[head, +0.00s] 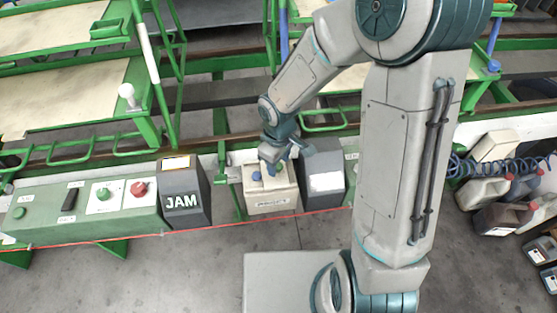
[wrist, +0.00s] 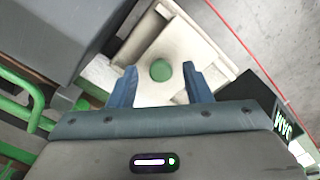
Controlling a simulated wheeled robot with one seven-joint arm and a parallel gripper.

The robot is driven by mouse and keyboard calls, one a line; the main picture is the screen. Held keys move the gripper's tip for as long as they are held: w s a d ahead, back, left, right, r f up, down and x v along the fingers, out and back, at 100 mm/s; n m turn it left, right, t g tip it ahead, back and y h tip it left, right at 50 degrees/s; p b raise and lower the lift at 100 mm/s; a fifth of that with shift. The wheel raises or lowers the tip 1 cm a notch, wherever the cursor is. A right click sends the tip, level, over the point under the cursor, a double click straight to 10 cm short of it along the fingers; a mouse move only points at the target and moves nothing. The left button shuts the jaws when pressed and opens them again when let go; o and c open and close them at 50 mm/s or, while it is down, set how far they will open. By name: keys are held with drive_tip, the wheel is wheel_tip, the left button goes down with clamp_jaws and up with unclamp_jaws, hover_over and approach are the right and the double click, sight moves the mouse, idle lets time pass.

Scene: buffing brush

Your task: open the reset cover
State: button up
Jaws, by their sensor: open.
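A cream box (head: 271,201) with a printed label on its front stands on the bench rail, below my gripper (head: 270,172). In the wrist view the cream box (wrist: 207,50) has a pale recessed face with a round green button (wrist: 160,70) showing on it. My gripper (wrist: 160,75) is open, its two blue fingers on either side of the button in the picture, with nothing held between them. I cannot tell whether the fingertips touch the box. I cannot make out a separate reset cover or its hinge; my gripper hides part of the box top in the head view.
A dark grey box (head: 323,182) stands close on the right of the cream box. A dark JAM box (head: 184,196) and a green control panel (head: 90,211) with buttons stand to the left. Jugs (head: 484,190) stand on the far right. A red line runs along the front.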

sight(279, 165)
wheel_tip(279, 165, up, 14)
drive_tip(key=p, duration=0.1)
drive_tip(key=shift+p, duration=0.35)
drive_tip(key=shift+f, duration=0.1)
idle(0.5)
drive_tip(key=s+d+r+m+t, duration=0.3)
drive_tip(key=s+d+r+m, duration=0.4)
drive_tip(key=s+d+m, duration=0.3)
drive_tip(key=s+d, duration=0.1)
drive_tip(key=d, duration=0.2)
drive_tip(key=shift+d+r, duration=0.2)
idle(2.7)
